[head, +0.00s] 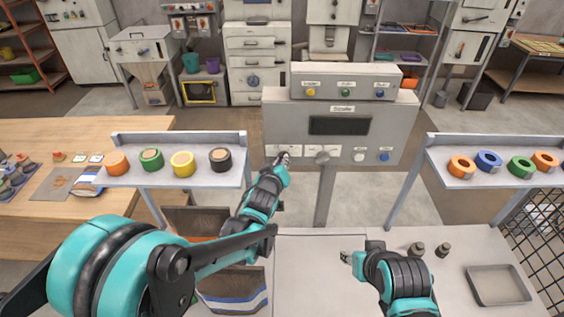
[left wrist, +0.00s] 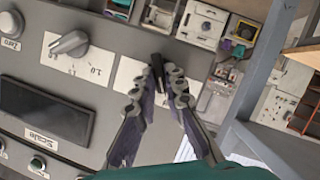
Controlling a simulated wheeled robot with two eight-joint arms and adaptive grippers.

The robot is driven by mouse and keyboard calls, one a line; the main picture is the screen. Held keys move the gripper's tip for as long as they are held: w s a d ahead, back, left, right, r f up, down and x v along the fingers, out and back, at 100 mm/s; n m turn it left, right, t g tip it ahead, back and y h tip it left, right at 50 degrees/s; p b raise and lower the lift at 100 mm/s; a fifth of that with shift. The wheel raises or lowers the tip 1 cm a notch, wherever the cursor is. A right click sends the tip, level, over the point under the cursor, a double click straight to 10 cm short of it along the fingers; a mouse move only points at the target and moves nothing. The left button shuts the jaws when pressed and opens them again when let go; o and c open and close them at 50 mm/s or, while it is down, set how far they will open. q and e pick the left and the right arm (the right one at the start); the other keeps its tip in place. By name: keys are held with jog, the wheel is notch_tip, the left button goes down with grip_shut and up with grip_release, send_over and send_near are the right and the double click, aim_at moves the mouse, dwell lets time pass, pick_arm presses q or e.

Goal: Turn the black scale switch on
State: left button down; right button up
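The black scale switch (left wrist: 157,72) is a small lever on a white plate at one end of the grey scale panel (head: 404,112). In the left wrist view it shows between the fingertips of my left gripper (left wrist: 157,78), which are parted with gaps beside it. I cannot tell if either finger touches it. In the head view my left gripper (head: 284,158) is at the panel's lower left and hides the switch. The dark display (head: 340,125) appears blank. My right gripper (head: 346,257) is low over the pale table, away from the panel; its fingers are too small to judge.
A grey knob (head: 322,157) sits just right of the switch, with white and blue buttons (head: 384,157) beyond. A metal tray (head: 497,285) lies at the right; the table's middle is clear.

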pick_arm(q)
jog(key=m+y+b, duration=0.1)
jog(key=m+y, duration=0.2)
jog(key=m, duration=0.1)
jog(key=d+m+y+b, duration=0.1)
jog(key=m+y+b, duration=0.1)
jog(key=m+y, duration=0.1)
jog(key=shift+d+m, duration=0.1)
jog(key=shift+m, duration=0.4)
dwell(0.5)
dwell(0.3)
jog(key=c, duration=1.6)
grip_release()
jog(key=shift+w, duration=0.1)
jog(key=v, duration=1.2)
